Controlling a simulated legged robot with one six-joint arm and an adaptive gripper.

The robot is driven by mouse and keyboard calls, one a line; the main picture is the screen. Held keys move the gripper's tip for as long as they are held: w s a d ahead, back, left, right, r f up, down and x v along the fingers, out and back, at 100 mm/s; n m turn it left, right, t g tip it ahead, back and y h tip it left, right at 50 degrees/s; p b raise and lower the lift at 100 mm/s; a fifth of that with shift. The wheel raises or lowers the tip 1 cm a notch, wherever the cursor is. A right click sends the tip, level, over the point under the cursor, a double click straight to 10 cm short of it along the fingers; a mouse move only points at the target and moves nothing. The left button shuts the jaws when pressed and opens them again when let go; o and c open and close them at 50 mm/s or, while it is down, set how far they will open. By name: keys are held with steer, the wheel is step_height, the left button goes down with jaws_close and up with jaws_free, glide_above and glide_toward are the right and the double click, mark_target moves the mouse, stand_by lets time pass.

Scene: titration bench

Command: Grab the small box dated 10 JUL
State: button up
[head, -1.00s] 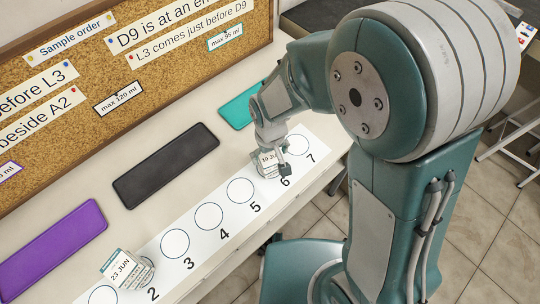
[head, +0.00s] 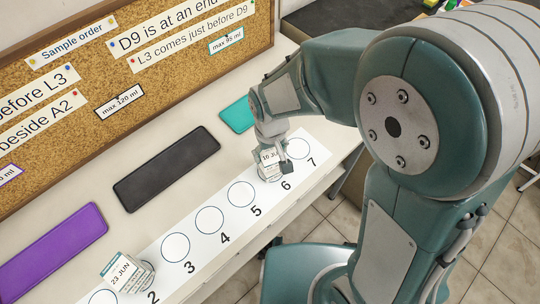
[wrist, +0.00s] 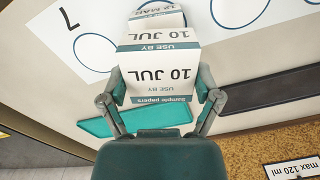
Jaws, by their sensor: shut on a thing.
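The small white box dated 10 JUL (wrist: 162,62) is between the two fingers of my gripper (wrist: 161,97) in the wrist view. It also shows in the head view (head: 270,157), above place 6 on the numbered white strip (head: 257,217). My gripper (head: 274,150) is shut on it. Another pale item (wrist: 158,14) with a 12 MAR date shows just beyond the box in the wrist view. In the head view a pale item (head: 268,173) is below the held box at place 6. I cannot tell whether the two touch.
A box dated 23 JUN (head: 120,271) sits on an item near place 2. Circles 3, 4, 5 and 7 look empty. Purple (head: 52,250), black (head: 166,168) and teal (head: 237,115) mats lie behind the strip. A cork board (head: 180,65) stands at the back.

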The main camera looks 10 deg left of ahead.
steer(key=s+r, duration=0.9)
steer(key=s, duration=0.5)
steer(key=shift+d+r, duration=0.2)
steer(key=shift+r, duration=0.1)
